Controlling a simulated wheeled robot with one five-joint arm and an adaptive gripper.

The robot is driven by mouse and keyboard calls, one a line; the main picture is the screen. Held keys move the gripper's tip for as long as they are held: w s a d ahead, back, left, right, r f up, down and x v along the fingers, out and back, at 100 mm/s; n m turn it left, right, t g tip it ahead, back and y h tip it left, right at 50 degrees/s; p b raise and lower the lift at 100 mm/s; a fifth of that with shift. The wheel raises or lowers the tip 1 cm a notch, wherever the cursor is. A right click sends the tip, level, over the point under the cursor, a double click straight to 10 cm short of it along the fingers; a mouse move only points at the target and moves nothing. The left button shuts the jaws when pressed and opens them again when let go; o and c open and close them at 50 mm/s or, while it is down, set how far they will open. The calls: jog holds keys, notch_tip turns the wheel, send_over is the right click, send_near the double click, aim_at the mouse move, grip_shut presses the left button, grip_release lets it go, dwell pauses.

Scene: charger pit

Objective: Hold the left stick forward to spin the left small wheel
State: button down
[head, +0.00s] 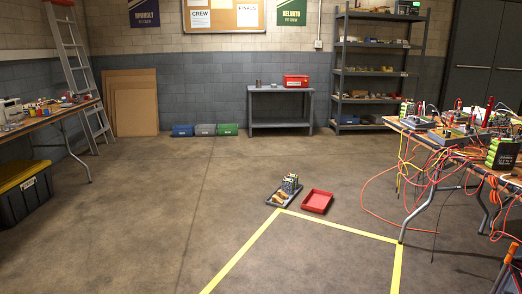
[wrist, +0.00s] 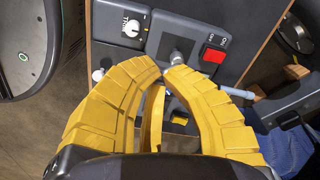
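In the wrist view a dark control box carries a short grey stick (wrist: 178,57) near its middle. My gripper (wrist: 164,70) has thick yellow fingers that curve in towards each other, with only a narrow gap at the tips. The tips are right at the stick's near side. I cannot tell whether they grip it or are only beside it. A dark round wheel-like part (wrist: 296,34) shows at the upper right, but I cannot tell whether it is the left small wheel. The head view does not show my gripper.
Beside the stick are a white knob (wrist: 132,28) and a red switch (wrist: 214,55). Blue cloth (wrist: 290,148) lies at the lower right. In the head view, a cluttered table (head: 430,140) with trailing cables stands right; a red tray (head: 317,201) lies on open floor.

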jog(key=shift+f, duration=0.2)
dwell(0.6)
jog(key=shift+a+f+b, duration=0.1)
jog(key=shift+f+b, duration=1.55)
jog(key=shift+f, duration=0.6)
jog(key=shift+d, duration=0.65)
jog(key=shift+a, duration=0.15)
dwell(1.9)
jog(key=shift+a, duration=1.4)
notch_tip(320, 180, up, 7)
jog(key=p, duration=0.5)
jog(key=shift+r, duration=0.15)
